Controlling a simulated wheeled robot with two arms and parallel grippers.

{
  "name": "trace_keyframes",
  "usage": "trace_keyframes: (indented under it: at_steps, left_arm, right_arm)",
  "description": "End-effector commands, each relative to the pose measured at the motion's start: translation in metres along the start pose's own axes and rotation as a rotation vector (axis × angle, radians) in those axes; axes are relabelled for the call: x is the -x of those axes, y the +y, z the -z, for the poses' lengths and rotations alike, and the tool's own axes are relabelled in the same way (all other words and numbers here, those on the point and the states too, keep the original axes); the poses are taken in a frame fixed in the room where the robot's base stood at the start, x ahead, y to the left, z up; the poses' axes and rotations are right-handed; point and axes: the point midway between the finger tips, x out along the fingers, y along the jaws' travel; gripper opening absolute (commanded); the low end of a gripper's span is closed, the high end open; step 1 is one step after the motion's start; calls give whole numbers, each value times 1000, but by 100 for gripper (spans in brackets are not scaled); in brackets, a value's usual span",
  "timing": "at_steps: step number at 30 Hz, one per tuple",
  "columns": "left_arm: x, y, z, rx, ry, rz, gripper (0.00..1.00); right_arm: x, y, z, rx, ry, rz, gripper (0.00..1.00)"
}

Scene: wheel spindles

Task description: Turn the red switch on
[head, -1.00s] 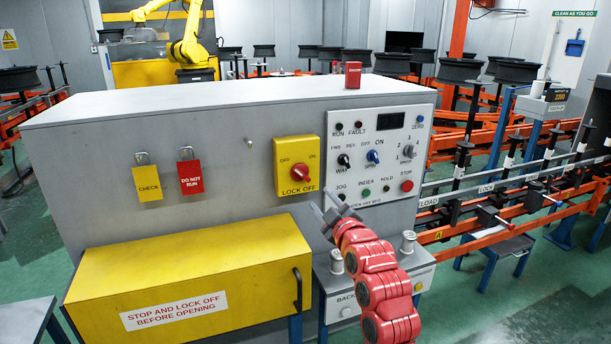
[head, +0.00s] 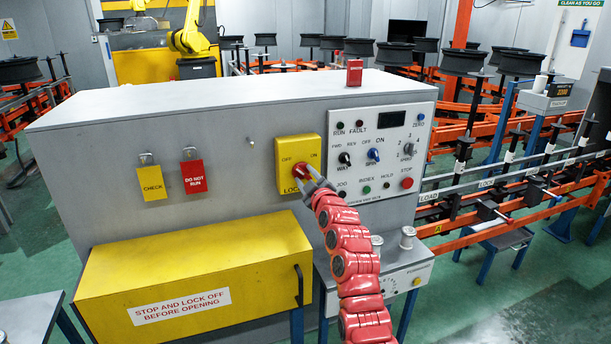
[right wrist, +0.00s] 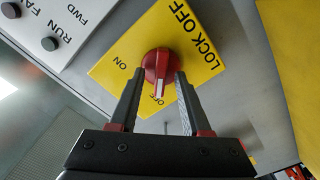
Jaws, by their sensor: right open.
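The red switch (head: 301,170) is a rotary knob on a yellow LOCK OFF plate (head: 291,148) on the grey cabinet's front. In the right wrist view the red knob (right wrist: 155,63) shows up close, its white pointer mark at the OFF label, with ON to the left. My right gripper (head: 309,184) reaches the plate's lower right and partly covers its lettering. In the right wrist view its open fingers (right wrist: 159,78) have their tips on either side of the knob's handle; whether they touch it I cannot tell. My left gripper is not in view.
A control panel (head: 375,193) with knobs and buttons is right of the plate. Red (head: 195,178) and yellow (head: 152,183) tags hang at left. A yellow box (head: 195,268) with a black handle juts out below. Small posts (head: 407,237) stand on a lower grey unit.

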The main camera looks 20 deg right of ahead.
Motion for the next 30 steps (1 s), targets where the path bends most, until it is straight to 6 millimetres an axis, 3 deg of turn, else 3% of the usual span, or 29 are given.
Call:
trace_keyframes:
  at_steps: [11, 19, 30]
  left_arm:
    - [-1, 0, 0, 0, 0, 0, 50]
    - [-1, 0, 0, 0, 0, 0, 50]
    - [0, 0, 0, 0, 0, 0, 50]
  right_arm:
    - [-4, -1, -1, -1, -2, 2, 48]
    - [-4, -1, -1, -1, -1, 2, 1]
    - [-3, -2, -1, -6, -1, 2, 0]
